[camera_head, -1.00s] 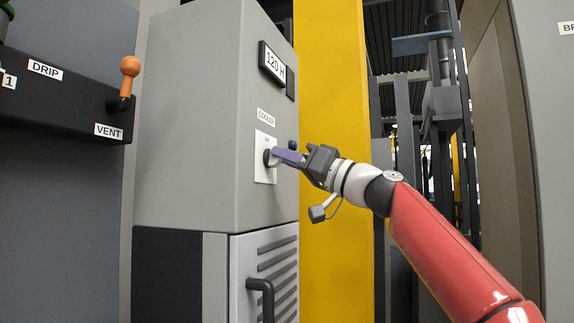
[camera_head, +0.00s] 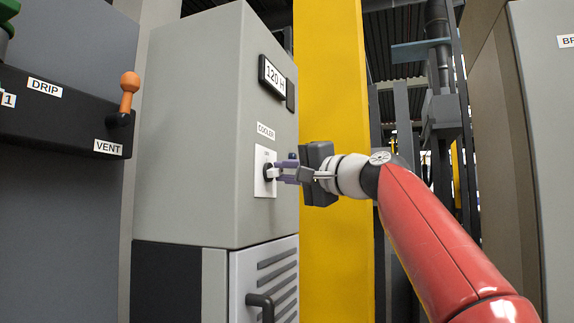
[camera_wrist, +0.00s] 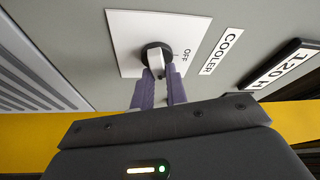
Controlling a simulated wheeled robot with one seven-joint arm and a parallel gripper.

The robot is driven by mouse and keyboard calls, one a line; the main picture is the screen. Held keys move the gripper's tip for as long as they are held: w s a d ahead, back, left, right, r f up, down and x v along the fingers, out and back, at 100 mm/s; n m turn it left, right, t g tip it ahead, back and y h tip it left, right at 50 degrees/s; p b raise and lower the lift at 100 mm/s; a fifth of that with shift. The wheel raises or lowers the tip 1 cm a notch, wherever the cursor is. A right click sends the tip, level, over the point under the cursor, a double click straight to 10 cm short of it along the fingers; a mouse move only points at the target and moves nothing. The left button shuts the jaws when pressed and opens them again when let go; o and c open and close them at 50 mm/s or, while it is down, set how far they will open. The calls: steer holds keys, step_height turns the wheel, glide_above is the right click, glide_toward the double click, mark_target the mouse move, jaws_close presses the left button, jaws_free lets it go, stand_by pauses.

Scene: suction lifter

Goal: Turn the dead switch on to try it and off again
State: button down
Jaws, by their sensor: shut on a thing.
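The cooler switch (camera_head: 269,172) is a dark round knob with a pale handle on a white plate on the grey cabinet's face, under a COOLER label (camera_head: 266,131). In the wrist view the knob (camera_wrist: 149,51) has OFF lettering and a short mark beside it. My gripper (camera_head: 283,172) reaches in from the right, with its purple fingers shut on the switch handle. In the wrist view the fingers (camera_wrist: 158,84) lie on either side of the pale handle (camera_wrist: 156,66). The handle is lined up with the fingers, slightly away from the OFF mark. Part of the handle is hidden between the fingers.
A display reading 120 H (camera_head: 273,74) is above the switch. A vented door (camera_head: 270,280) with a black handle (camera_head: 262,302) is below. An orange-knobbed lever (camera_head: 129,82) marked VENT stands at left. A yellow column (camera_head: 334,60) rises behind my gripper.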

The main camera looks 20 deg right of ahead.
steer(key=shift+r+m+g+h+p, duration=0.1)
steer(key=shift+m+g+h+p, duration=0.4)
steer(key=shift+m+p, duration=1.05)
steer(key=shift+m, duration=0.35)
steer(key=c, duration=1.4)
jaws_free()
steer(key=b+v, duration=0.3)
steer(key=v, duration=0.4)
steer(key=shift+s, duration=0.4)
